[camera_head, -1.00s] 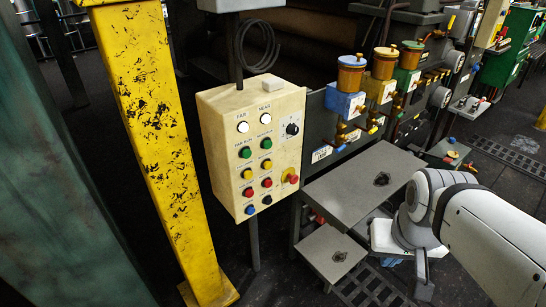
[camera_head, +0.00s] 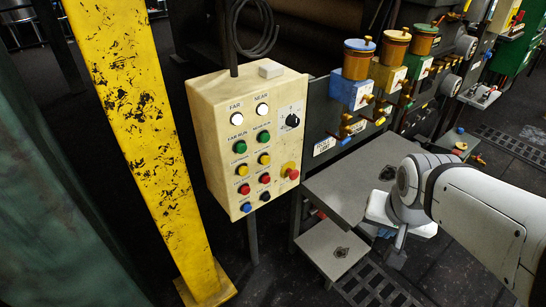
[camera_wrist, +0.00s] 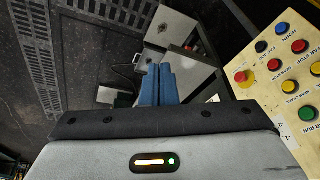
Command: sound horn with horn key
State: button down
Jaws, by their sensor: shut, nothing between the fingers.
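A cream control box (camera_head: 222,150) carries two columns of coloured buttons. The blue button (camera_head: 246,207) is at the bottom of the left column, beside a black button (camera_head: 265,196). In the wrist view the box is at the right, turned nearly upside down, and the lettering by the blue button (camera_wrist: 281,28) seems to read HORN. My gripper (camera_head: 397,260) is to the right of the box in the head view, apart from it. In the wrist view its blue fingers (camera_wrist: 157,84) are together and empty, pointing past the box.
A red emergency-stop knob (camera_head: 289,171) sticks out of the box's right side. A scuffed yellow post (camera_head: 140,130) stands to its left. Grey plates (camera_head: 345,185) lie between the box and my arm. Pots on valves (camera_head: 357,60) stand behind.

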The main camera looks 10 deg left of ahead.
aim_at(247, 208)
jog(key=w+a+f+m+t+b, duration=0.1)
jog(key=w+a+f+m+b, duration=0.1)
jog(key=w+a+f+b, duration=0.3)
jog(key=w+a+f+m+t+b, duration=0.1)
jog(key=w+f+m+b, duration=0.15)
jog(key=f, duration=0.35)
jog(key=w+a+f+m+t+y+b, duration=0.1)
jog(key=w+a+f+m+y+b, duration=0.1)
jog(key=a+f, duration=0.6)
jog(key=w+a+f+m+t+y+b, duration=0.1)
jog(key=w+a+f+m+y+b, duration=0.2)
jog(key=a+f+m+y+b, duration=0.2)
jog(key=a+f+m+b, duration=0.2)
jog(key=a+f+b, duration=0.2)
jog(key=a, duration=0.2)
jog(key=shift+a, duration=0.2)
jog(key=shift+f+m, duration=0.1)
jog(key=shift+m, duration=0.15)
jog(key=w+a+b, duration=0.1)
jog(key=w+a, duration=0.4)
jog(key=a, duration=0.1)
jog(key=shift+w+a, duration=0.3)
jog(key=shift+w, duration=0.05)
